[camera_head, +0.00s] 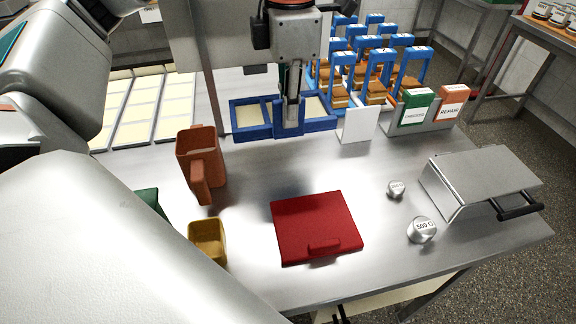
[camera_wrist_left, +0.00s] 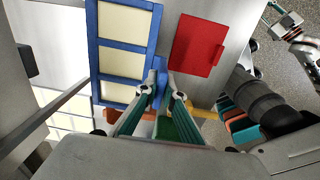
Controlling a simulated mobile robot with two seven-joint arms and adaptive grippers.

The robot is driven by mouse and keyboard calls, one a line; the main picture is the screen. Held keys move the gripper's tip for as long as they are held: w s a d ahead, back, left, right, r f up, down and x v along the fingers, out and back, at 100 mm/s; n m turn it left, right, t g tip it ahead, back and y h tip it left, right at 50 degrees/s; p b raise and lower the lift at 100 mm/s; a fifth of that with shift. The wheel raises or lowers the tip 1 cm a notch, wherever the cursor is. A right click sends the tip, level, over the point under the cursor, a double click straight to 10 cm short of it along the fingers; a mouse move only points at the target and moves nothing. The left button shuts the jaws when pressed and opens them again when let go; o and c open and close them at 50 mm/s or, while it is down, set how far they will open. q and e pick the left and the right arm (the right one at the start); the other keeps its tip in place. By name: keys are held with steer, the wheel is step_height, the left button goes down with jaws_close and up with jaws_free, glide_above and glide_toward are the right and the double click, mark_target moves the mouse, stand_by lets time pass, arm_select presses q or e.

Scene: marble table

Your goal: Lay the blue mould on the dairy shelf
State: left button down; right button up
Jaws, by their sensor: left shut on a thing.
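The blue mould (camera_head: 251,133) is a blue frame with cream-filled compartments, at the back middle of the metal table in the head view. It also shows in the left wrist view (camera_wrist_left: 124,44). My left gripper (camera_head: 291,122) points down and is shut on the mould's raised blue grip, seen between its fingertips in the left wrist view (camera_wrist_left: 160,88). I cannot tell whether the mould touches the table. Rows of cream blocks (camera_head: 140,112) lie at the back left, perhaps on the dairy shelf; no label shows. What seems to be my right gripper (camera_wrist_left: 284,24) is small at the top right of the left wrist view.
A brown jug (camera_head: 202,160) and yellow cup (camera_head: 207,240) stand left. Blue racks (camera_head: 372,70), a white card (camera_head: 359,123) and a card holder (camera_head: 430,118) are right of the mould. Two weights (camera_head: 421,231) and a metal box (camera_head: 480,178) stand right.

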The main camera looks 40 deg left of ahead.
arm_select(q)
step_height(320, 180, down, 14)
steer(key=shift+w+f+b, duration=0.1)
steer(key=shift+b, duration=0.85)
steer(key=c, duration=2.6)
jaws_free()
steer(key=shift+f, duration=0.15)
steer(key=o, duration=0.4)
steer(key=shift+o, duration=0.2)
